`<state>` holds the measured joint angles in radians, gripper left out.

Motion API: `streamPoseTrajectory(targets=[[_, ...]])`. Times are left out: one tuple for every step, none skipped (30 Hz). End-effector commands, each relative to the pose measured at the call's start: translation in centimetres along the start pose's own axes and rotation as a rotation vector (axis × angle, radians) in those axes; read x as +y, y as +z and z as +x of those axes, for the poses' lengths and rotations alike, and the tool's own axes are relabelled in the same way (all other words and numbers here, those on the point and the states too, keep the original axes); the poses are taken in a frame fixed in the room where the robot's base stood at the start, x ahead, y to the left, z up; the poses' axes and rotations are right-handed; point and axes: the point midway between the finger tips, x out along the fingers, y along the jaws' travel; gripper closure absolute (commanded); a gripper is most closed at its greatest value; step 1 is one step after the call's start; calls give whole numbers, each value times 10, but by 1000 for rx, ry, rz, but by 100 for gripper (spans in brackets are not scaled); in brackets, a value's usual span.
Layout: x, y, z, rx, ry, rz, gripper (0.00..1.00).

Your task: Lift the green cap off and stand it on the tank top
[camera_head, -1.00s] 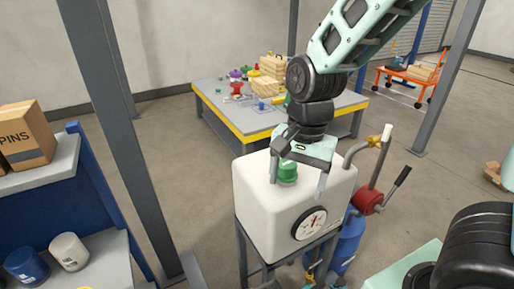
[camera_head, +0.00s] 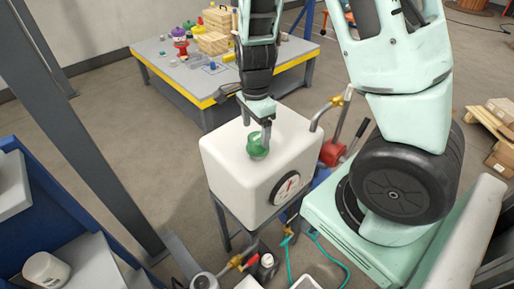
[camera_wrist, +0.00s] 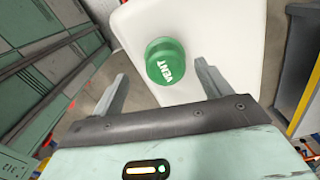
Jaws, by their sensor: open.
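The green cap (camera_head: 256,148) sits upright on top of the white tank (camera_head: 225,165). In the wrist view the cap (camera_wrist: 165,62) shows its round top with the word VENT, and the white tank top (camera_wrist: 235,35) lies behind it. My gripper (camera_head: 257,129) is over the cap, pointing down, with one finger partly in front of it. In the wrist view my gripper (camera_wrist: 161,72) is open, with one finger on each side of the cap. Gaps show between the cap and both fingers there. The cap's base is hidden in the wrist view.
A round gauge (camera_head: 286,188) is on the tank's front. A bent pipe (camera_head: 325,113) and a red valve body (camera_head: 333,152) stand close to its right. A workbench (camera_head: 165,75) with several items is behind. Bare tank top lies around the cap.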

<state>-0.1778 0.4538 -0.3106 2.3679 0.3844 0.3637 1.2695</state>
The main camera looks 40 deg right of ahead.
Motion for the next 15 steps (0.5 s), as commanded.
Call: streamPoseTrajectory(targets=[[1,-1,10,0,5,4,23],[1,-1,13,0,4,3,23],[0,-1,17,0,3,1,23],[0,0,20,0,3,0,23],[0,0,22,0,2,1,23],[0,0,24,0,1,1,23],[0,0,25,-1,1,1,23],[0,0,26,-1,1,2,23],[0,-1,28,0,1,1,23],[-1,-1,30,0,1,1,23],[-1,-2,33,0,2,2,23],[-2,-3,37,-1,3,3,23],[-3,-3,41,-1,4,2,23],[-4,-4,44,0,4,3,23],[-4,-5,50,-1,5,2,23]])
